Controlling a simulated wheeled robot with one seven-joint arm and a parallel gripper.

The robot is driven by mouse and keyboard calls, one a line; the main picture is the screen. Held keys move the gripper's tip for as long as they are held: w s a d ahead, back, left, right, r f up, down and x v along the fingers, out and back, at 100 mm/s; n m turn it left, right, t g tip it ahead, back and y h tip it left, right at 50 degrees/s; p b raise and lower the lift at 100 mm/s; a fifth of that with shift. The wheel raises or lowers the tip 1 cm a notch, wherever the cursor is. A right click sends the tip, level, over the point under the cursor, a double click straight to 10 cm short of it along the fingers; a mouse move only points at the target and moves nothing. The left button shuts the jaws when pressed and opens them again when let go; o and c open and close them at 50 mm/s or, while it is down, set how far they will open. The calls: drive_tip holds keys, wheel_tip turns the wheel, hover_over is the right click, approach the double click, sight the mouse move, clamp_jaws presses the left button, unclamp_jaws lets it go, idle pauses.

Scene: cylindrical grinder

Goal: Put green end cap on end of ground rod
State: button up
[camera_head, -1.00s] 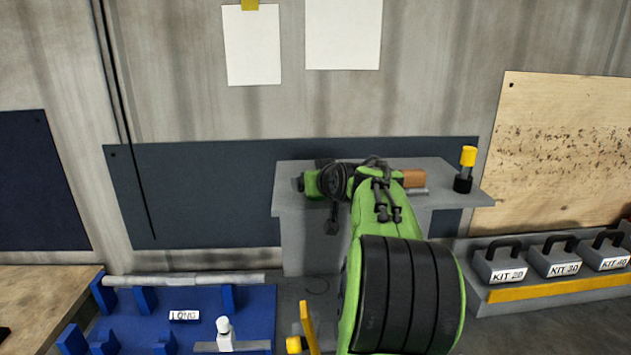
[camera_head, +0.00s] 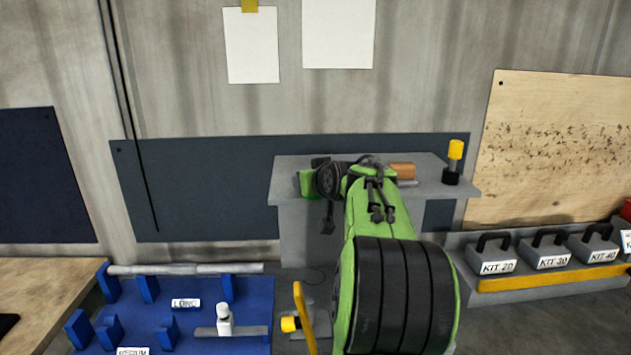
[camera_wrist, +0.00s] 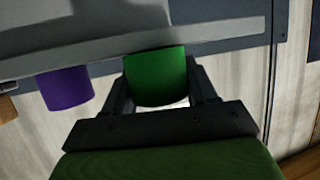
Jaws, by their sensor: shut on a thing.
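In the wrist view my gripper (camera_wrist: 160,84) is shut on the green end cap (camera_wrist: 157,76), a short cylinder between the two dark fingers. The cap is close to a grey surface's edge; I cannot tell if they touch. A long grey rod (camera_head: 185,269) lies level across the blue rack marked LONG (camera_head: 255,290). Another grey bar (camera_head: 245,331) with a white piece on it lies lower on the rack. I cannot tell which is the ground rod.
A purple cylinder (camera_wrist: 65,89) and a brown-orange block (camera_wrist: 7,108) are left of the cap. A yellow-topped black post (camera_head: 454,160) stands on the bench's right end. Kit boxes (camera_head: 495,257) stand at right, a wooden table (camera_head: 45,285) at left.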

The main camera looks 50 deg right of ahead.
drive_tip(key=shift+s+a, duration=0.15)
drive_tip(key=shift+w, duration=0.2)
drive_tip(key=o, duration=1.1)
drive_tip(key=v, duration=1.5)
drive_tip(key=shift+s+a+r, duration=0.1)
drive_tip(key=shift+s, duration=0.25)
drive_tip(key=shift+c, duration=0.3)
